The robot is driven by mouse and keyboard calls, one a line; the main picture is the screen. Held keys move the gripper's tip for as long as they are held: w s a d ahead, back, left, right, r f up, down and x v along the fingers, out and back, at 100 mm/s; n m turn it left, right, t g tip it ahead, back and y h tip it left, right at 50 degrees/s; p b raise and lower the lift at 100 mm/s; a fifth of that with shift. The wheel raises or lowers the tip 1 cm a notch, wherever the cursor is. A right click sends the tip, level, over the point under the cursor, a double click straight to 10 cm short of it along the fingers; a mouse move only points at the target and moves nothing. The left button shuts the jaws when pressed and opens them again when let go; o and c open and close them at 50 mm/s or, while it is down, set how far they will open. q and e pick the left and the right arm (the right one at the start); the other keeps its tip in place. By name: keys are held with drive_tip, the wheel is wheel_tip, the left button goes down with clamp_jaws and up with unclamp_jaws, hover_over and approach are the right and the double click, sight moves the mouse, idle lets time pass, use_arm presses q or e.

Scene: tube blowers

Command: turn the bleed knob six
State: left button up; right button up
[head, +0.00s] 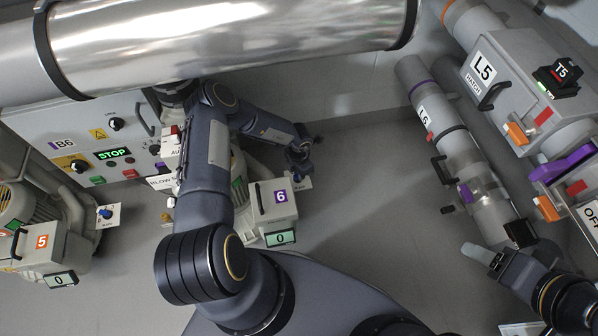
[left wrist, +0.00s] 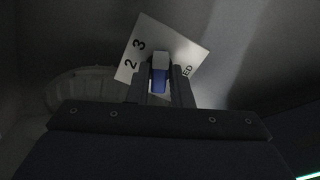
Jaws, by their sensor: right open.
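The number 6 blower has a white box (head: 279,208) with a purple 6 label. Its bleed plate (head: 304,184) is mostly hidden behind my left gripper (head: 303,166). In the left wrist view the plate (left wrist: 195,52) shows the marks 2, 3 and the letters ED. The bleed knob (left wrist: 160,72), blue with a pale top, stands between the two fingers of my left gripper (left wrist: 162,82). The fingers look shut on its sides. My right gripper (head: 497,243) is open and empty at the lower right, near the L6 tube.
The number 5 blower (head: 35,243) stands at the left with its own blue knob (head: 105,213). The B6 control panel (head: 95,145) shows STOP. A large metal pipe (head: 230,35) crosses above. The L6 tube (head: 445,140) and L5 box (head: 500,85) are at the right. The middle floor is clear.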

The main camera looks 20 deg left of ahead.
use_arm(q)
drive_tip(key=o, duration=0.3)
drive_tip(key=shift+r, duration=0.1)
wheel_tip(320, 180, up, 6)
drive_tip(key=p, duration=0.2)
drive_tip(key=shift+r+p, duration=0.2)
drive_tip(key=shift+p, duration=0.2)
drive_tip(key=shift+r, duration=0.6)
